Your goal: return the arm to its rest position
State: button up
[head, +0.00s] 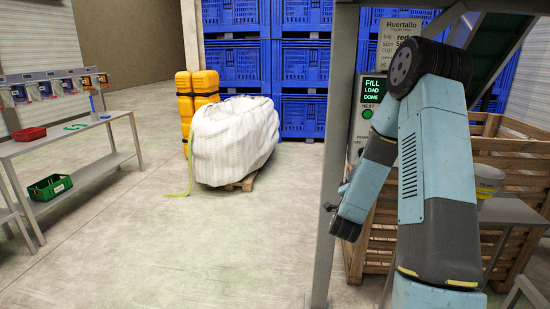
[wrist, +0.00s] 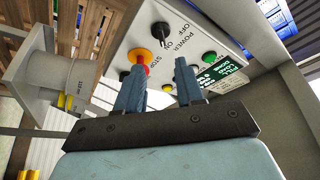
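My arm (head: 432,175) rises from the lower right in the head view, bends at a high elbow and reaches down to the left. Whether the fingertips touch the panel cannot be told.
The control box's screen (head: 370,91) reads FILL LOAD DONE. A steel post (head: 327,150) stands close to my arm. A wooden crate (head: 380,235) is behind the arm, and a grey table (head: 515,212) is at right. The floor at left centre is clear.

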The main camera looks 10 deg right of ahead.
jog(key=x, duration=1.2)
jog(key=shift+w, duration=0.15)
jog(key=shift+a+f, duration=0.1)
jog(key=shift+f, duration=0.05)
